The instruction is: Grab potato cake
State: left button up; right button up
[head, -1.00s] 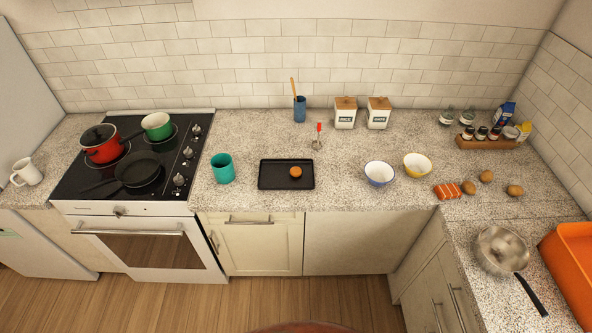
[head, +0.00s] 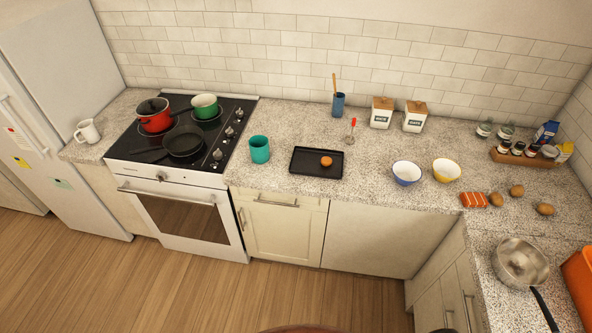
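A small round orange-brown cake (head: 326,161), which looks like the potato cake, lies on a black rectangular tray (head: 303,170). The tray rests on the speckled counter, right of the stove. Neither of my grippers shows in the head view.
A teal cup (head: 260,149) stands left of the tray. A blue-rimmed bowl (head: 406,173) and a yellow bowl (head: 446,170) stand to its right. A whisk (head: 350,131) is behind it. The stove (head: 181,140) holds pots and a pan. The counter in front of the tray is clear, and so is the wooden floor (head: 200,290).

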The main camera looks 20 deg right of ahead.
aim_at(326, 161)
jog(key=u, duration=0.85)
jog(key=i, duration=1.15)
jog(key=z, duration=0.45)
